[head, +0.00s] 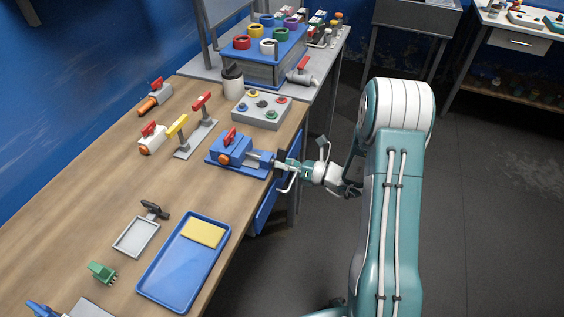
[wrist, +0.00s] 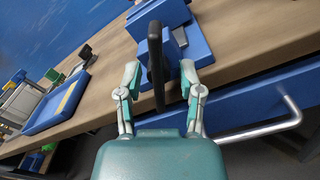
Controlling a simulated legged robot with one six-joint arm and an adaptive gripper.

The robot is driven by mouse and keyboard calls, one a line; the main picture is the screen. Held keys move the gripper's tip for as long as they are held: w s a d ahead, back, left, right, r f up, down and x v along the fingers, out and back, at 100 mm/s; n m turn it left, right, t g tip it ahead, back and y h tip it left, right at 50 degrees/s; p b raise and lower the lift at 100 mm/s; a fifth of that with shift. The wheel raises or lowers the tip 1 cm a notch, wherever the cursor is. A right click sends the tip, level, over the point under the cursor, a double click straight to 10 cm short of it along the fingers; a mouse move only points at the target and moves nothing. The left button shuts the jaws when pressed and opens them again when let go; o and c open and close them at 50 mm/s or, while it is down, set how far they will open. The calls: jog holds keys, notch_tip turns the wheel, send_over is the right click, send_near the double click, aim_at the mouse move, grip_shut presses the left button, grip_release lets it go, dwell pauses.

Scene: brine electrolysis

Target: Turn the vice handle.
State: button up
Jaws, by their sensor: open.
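The blue vice (head: 235,155) sits at the right edge of the wooden bench, with a red and orange part on it. In the wrist view the blue vice body (wrist: 163,14) is at the top. Its dark handle (wrist: 156,62) stands as an upright bar in front of it. My gripper (head: 284,166) is at the vice's right end in the head view, where the handle is hard to make out. In the wrist view my gripper (wrist: 160,72) is open, one finger on each side of the handle, with visible gaps.
A drawer handle (wrist: 285,118) juts out below the bench edge, right of my gripper. A button box (head: 262,110) stands behind the vice. A blue tray (head: 185,262) with a yellow item lies at the front. Open floor is to the right.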

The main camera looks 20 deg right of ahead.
jog(key=shift+w+a, duration=0.2)
grip_shut()
dwell(0.3)
